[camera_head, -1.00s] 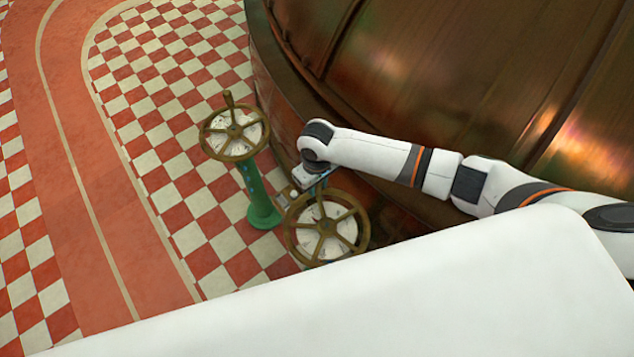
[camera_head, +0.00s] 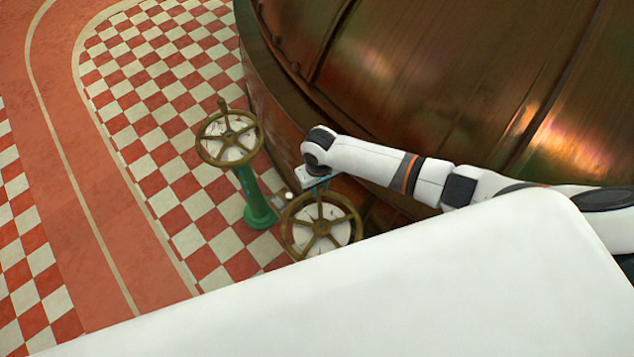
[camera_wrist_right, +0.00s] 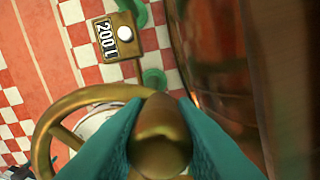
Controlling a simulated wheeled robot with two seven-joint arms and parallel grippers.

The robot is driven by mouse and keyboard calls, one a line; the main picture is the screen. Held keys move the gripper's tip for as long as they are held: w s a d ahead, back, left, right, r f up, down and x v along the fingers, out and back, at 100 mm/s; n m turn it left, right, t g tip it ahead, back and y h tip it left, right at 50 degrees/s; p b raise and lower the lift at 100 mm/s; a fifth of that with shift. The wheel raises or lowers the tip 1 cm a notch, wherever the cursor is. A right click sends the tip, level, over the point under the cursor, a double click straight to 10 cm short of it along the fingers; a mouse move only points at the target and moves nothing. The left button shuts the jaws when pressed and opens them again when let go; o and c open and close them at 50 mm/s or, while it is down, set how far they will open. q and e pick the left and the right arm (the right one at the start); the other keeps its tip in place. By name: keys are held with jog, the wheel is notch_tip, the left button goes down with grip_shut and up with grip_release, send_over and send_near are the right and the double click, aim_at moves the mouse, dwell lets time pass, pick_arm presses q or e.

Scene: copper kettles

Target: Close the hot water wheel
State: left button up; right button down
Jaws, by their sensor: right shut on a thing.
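Two brass handwheels with white dials show in the head view. The nearer wheel (camera_head: 321,226) stands beside the copper kettle. The other wheel (camera_head: 230,138) is on a green post to its left, with its handle pointing up. My right gripper (camera_head: 318,184) is at the far rim of the nearer wheel. In the right wrist view, its teal fingers are shut on that wheel's brass handle (camera_wrist_right: 161,140), with the rim (camera_wrist_right: 60,108) curving left. I cannot read which wheel is for hot water. My left gripper is not in view.
The large copper kettle (camera_head: 430,80) rises close behind my right arm. The red and white checked floor (camera_head: 165,110) is clear on the left.

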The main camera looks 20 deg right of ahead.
jog(key=shift+d, duration=0.1)
jog(key=c, duration=1.2)
grip_release()
notch_tip(320, 180, up, 12)
jog(key=shift+r+p, duration=0.1)
jog(key=shift+p, duration=0.45)
